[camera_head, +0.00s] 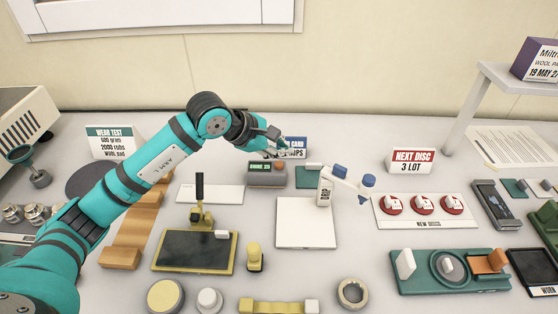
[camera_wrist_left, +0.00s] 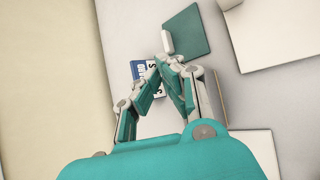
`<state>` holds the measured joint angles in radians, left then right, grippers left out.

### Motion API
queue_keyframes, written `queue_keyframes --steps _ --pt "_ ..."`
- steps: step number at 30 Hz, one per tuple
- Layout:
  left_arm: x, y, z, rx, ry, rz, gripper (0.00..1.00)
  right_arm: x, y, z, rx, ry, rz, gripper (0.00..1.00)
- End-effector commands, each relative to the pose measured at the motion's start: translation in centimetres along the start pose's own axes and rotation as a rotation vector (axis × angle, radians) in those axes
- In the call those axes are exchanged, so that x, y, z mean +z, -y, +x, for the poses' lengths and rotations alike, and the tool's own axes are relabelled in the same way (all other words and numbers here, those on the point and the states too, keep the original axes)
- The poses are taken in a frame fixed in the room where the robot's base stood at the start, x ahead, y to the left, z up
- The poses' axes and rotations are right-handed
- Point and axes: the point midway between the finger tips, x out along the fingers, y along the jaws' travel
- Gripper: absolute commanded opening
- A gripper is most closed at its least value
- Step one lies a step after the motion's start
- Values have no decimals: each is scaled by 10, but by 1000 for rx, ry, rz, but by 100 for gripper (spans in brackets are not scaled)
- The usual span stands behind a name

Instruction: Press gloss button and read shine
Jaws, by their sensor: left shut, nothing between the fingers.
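The gloss meter (camera_head: 266,180) is a small grey-brown box at the back middle of the table. Its dark display (camera_head: 261,167) shows lit green text that seems to read "SHINE 25", though it is very small. A reddish button (camera_head: 278,167) sits at the display's right. My left gripper (camera_head: 281,148) is above and behind the meter, in front of a blue card sign (camera_head: 296,142), and looks apart from the button. The wrist view shows its fingers (camera_wrist_left: 170,66) closed together and empty; the meter cannot be made out there. My right gripper is in neither view.
A teal pad (camera_head: 309,178), also in the wrist view (camera_wrist_left: 190,35), lies right of the meter. A dark yellow-rimmed tray (camera_head: 190,252) lies in front.

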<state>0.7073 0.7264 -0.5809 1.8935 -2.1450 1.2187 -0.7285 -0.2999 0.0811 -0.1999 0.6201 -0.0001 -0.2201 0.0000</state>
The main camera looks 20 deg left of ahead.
Motion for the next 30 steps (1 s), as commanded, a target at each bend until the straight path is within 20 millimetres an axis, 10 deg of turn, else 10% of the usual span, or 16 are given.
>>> queue_keyframes --steps 30 --pt "17 -17 -24 -1 -1 -1 0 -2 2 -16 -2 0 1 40"
